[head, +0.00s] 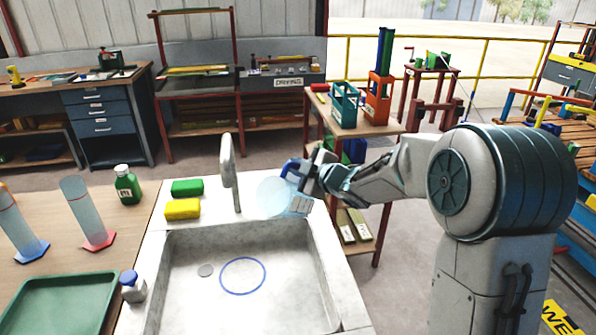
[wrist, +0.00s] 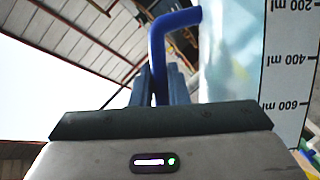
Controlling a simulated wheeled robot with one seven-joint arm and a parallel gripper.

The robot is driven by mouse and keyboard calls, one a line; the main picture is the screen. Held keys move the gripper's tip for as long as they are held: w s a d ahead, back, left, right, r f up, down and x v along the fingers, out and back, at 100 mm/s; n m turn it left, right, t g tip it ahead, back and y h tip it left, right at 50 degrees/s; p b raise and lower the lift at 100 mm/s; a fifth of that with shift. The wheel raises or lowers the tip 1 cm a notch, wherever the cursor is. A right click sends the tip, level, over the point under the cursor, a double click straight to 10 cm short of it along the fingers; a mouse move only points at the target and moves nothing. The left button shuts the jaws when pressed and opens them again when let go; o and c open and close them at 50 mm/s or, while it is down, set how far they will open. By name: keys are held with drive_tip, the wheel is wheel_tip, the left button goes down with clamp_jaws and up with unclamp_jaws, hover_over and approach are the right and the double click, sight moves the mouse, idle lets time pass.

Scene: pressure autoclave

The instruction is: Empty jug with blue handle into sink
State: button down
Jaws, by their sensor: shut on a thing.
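The clear jug (head: 273,198) with the blue handle is in my gripper, raised at the sink's far right edge, right of the tap. In the wrist view its clear wall (wrist: 232,60) carries a white millilitre scale. The blue handle (wrist: 160,45) runs down between my fingers. My gripper (head: 297,172) is shut on the handle; its fingers (wrist: 160,85) show in the wrist view. The jug looks tilted, with a round outline toward the head camera. I cannot tell how much liquid it holds. The grey sink (head: 190,308) lies below and in front, with a blue ring (head: 243,276) on its floor.
The tap (head: 231,170) stands close left of the jug. Green (head: 187,187) and yellow (head: 182,208) sponges, a green bottle (head: 127,185) and a blue-topped bottle (head: 132,287) are at left. Two cylinders and a green tray (head: 58,305) stand farther left. The basin looks clear.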

sight(290, 186)
drive_tip(key=shift+s+a+n+t+b, duration=0.45)
drive_tip(key=shift+s+n+b, duration=0.3)
drive_tip(key=shift+b, duration=2.3)
drive_tip(key=shift+w+r, duration=0.1)
drive_tip(key=shift+r, duration=0.05)
drive_tip(key=shift+s+a+f+n+t+b, duration=0.3)
drive_tip(key=shift+s+n+b, duration=0.3)
drive_tip(key=shift+b, duration=1.6)
drive_tip(key=shift+s+a+f+n+t+b, duration=0.3)
drive_tip(key=shift+s+n+b, duration=0.3)
drive_tip(key=shift+b, duration=1.65)
drive_tip(key=shift+s+a+f+n+t+b, duration=0.3)
drive_tip(key=shift+s+n+b, duration=0.3)
drive_tip(key=shift+b, duration=1.6)
